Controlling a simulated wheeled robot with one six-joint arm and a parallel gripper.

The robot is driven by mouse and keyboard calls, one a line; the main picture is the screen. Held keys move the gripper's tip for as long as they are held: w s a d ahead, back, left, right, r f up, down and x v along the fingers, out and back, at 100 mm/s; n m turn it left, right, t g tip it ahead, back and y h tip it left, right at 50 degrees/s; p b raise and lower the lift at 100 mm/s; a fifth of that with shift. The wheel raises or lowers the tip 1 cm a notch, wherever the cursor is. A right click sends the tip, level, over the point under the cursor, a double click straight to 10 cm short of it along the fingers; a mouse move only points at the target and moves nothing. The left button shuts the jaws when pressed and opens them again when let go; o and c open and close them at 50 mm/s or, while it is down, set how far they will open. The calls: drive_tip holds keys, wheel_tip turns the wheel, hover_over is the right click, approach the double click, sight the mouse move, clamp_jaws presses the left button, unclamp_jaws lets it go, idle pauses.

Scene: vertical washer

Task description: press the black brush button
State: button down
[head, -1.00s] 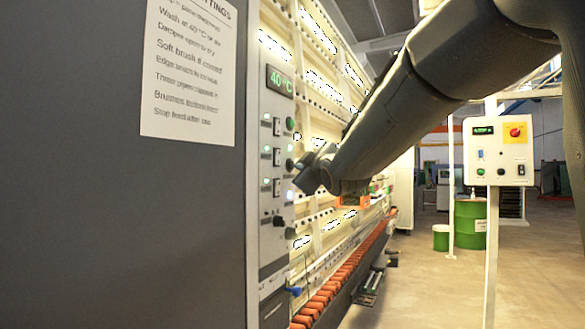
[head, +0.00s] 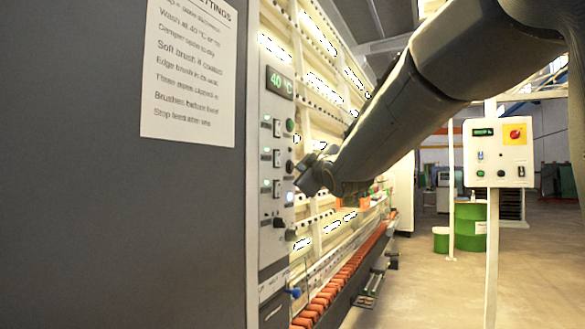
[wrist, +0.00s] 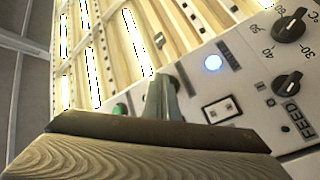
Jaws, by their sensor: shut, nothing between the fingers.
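The control panel (head: 268,195) stands at the left of the head view, with a lit 40 °C display (head: 280,83). Its column of round buttons has a green one (head: 290,125), a black one (head: 290,166) and a white-lit one (head: 290,197). My gripper (head: 303,180) is shut and empty, close in front of the panel by the black and lit buttons. In the wrist view my fingers (wrist: 161,97) point at the panel between the green button (wrist: 119,109) and the lit button (wrist: 212,63). They partly cover a dark round shape there. Contact cannot be told.
Black knobs (wrist: 288,83) and a rocker switch (wrist: 222,110) lie near my fingers. The washer's pale slatted frame (head: 320,110) and its orange roller row (head: 335,285) run back behind the panel. A control box on a post (head: 497,150) stands right. Open floor lies between.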

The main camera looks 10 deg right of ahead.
drive_tip(key=shift+s+d, duration=0.25)
drive_tip(key=shift+d, duration=0.1)
drive_tip(key=s+d+p, duration=0.1)
drive_tip(key=d, duration=0.1)
drive_tip(key=s+d+p, duration=0.1)
drive_tip(key=s+d, duration=0.1)
idle(0.5)
drive_tip(key=shift+f, duration=0.15)
idle(0.5)
drive_tip(key=s+d+f+m+g+h, duration=0.15)
drive_tip(key=s+f+m+g, duration=0.35)
drive_tip(key=f, duration=1)
drive_tip(key=s+f+m+g+h, duration=0.2)
drive_tip(key=s+f+g, duration=0.3)
drive_tip(key=f, duration=1.1)
drive_tip(key=s+a+f+m+g, duration=0.1)
drive_tip(key=s+f+m+g, duration=0.1)
drive_tip(key=s+f, duration=0.5)
drive_tip(key=s+a+f+m+g, duration=0.1)
drive_tip(key=s+f+g, duration=0.4)
drive_tip(key=s, duration=1.1)
wheel_tip(320, 180, down, 3)
drive_tip(key=shift+a+f+m+y, duration=0.15)
drive_tip(key=shift+a+m+y, duration=0.1)
drive_tip(key=shift+m+y, duration=0.35)
